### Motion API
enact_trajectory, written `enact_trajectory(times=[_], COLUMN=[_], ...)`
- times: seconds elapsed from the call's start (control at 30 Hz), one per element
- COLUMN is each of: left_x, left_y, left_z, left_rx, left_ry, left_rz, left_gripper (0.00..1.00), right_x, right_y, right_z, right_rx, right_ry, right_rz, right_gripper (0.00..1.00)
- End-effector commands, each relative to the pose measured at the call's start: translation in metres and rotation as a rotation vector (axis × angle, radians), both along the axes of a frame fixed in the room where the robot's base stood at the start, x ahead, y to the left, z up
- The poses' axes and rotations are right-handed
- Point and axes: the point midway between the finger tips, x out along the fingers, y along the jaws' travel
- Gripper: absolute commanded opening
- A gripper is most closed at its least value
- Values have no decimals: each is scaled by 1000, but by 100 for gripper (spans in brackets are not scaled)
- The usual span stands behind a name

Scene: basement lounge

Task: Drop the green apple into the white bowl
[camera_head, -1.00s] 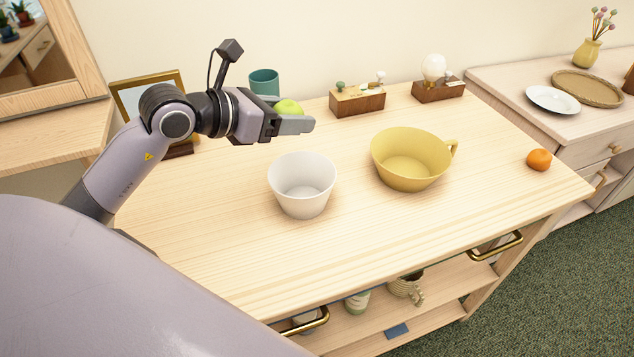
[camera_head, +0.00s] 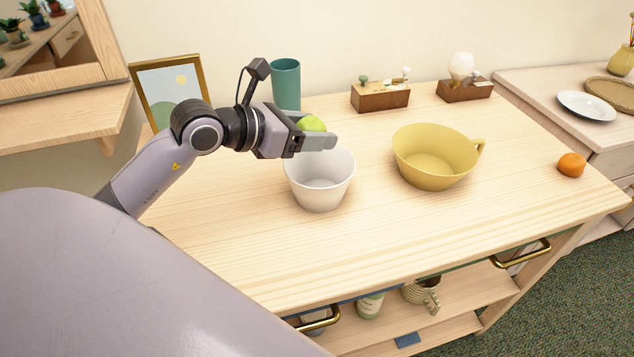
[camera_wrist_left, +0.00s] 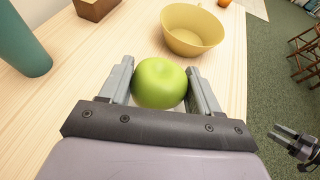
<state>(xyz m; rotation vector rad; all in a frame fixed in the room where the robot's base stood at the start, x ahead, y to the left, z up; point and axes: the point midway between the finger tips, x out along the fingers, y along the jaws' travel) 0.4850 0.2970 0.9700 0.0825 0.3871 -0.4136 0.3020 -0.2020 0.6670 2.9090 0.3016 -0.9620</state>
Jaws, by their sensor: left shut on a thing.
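The green apple (camera_head: 312,124) is held between the fingers of my left gripper (camera_head: 318,138). In the left wrist view the apple (camera_wrist_left: 159,83) sits between the two grey fingers. The white bowl (camera_head: 320,185) stands upright on the wooden table. In the head view, the gripper and apple are at the bowl's far rim, and a finger hides part of that rim. The exact height above the bowl is hard to tell. The white bowl does not show in the left wrist view. My right gripper (camera_wrist_left: 293,139) shows small at that view's right edge, its jaws unclear.
A yellow handled bowl (camera_head: 436,160) stands right of the white bowl. A teal cup (camera_head: 286,84), a picture frame (camera_head: 170,90) and two wooden blocks (camera_head: 380,96) stand along the back. An orange (camera_head: 571,165) lies at the right. The table's front (camera_head: 300,260) is clear.

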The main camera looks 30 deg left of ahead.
Motion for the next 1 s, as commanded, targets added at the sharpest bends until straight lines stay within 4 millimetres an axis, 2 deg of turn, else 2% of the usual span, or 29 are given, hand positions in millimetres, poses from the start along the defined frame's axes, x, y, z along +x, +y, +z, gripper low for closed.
enact_trajectory(times=[0.1,0.13,0.2,0.23,0.63,1.0], left_x=[0,0,0,0,-5,-42], left_y=[0,0,0,0,3,18], left_z=[1,1,1,1,2,18], left_rx=[0,0,0,0,1,2], left_ry=[-1,-1,-1,-1,1,1], left_rz=[0,0,0,0,1,0], left_gripper=[31,66,88,92,92,92], right_x=[0,0,0,0,0,2], right_y=[0,0,0,0,0,1], right_z=[1,1,1,1,0,-5], right_rx=[0,0,0,0,0,6], right_ry=[0,0,0,0,-1,-3], right_rz=[0,0,0,0,0,-1], right_gripper=[48,48,48,48,48,48])
